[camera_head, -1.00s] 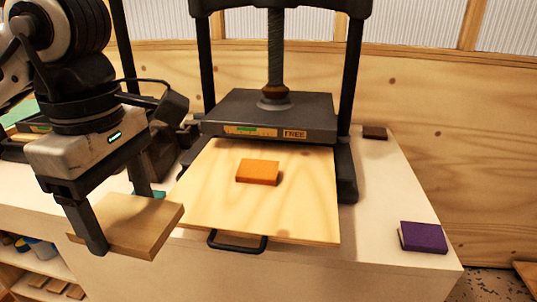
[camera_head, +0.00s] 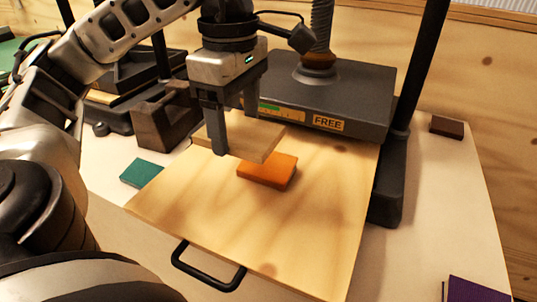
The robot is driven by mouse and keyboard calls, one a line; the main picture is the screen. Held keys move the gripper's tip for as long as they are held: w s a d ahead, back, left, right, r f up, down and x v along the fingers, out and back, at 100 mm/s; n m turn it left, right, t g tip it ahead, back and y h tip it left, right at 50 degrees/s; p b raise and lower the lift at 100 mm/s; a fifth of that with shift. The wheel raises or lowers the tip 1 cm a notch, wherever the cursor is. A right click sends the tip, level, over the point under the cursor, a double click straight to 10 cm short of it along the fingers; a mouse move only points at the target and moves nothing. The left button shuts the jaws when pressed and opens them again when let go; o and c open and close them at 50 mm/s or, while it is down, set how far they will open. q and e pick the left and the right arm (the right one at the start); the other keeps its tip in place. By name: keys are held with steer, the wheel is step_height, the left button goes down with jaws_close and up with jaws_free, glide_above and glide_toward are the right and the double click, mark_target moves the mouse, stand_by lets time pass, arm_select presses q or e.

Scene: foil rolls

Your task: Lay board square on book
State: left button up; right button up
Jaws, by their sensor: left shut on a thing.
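An orange book (camera_head: 268,172) lies flat on the light wooden pull-out bed of the press. My left gripper (camera_head: 236,128) is shut on a small wooden board (camera_head: 262,141), its fingers on either side of it. The board is held roughly level above the bed, just behind and left of the book in the picture, and partly overlaps the book's back edge in view. I cannot tell the exact gap between them. My right gripper is not in view.
The press's dark platen (camera_head: 340,98), marked FREE, stands behind the wooden bed (camera_head: 310,225). A black handle (camera_head: 208,272) sticks out in front. A teal book (camera_head: 142,172) lies left, a purple book (camera_head: 474,290) front right, a dark brown book (camera_head: 447,127) back right.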

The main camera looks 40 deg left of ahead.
arm_select(q)
steer(key=b, duration=0.2)
glide_above(266, 165)
steer(key=s, duration=0.1)
steer(key=f, duration=0.5)
steer(key=shift+s+f, duration=0.2)
steer(key=shift+w+f, duration=0.4)
steer(key=f, duration=0.3)
steer(key=shift+w+a+f+p, duration=0.1)
steer(key=shift+w+p, duration=0.2)
steer(key=shift+p, duration=0.1)
steer(key=shift+f, duration=0.25)
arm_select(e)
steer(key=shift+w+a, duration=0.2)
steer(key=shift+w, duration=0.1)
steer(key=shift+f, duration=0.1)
arm_select(q)
steer(key=shift+f, duration=0.2)
steer(key=o, duration=1)
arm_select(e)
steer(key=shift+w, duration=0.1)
arm_select(q)
steer(key=shift+r, duration=0.1)
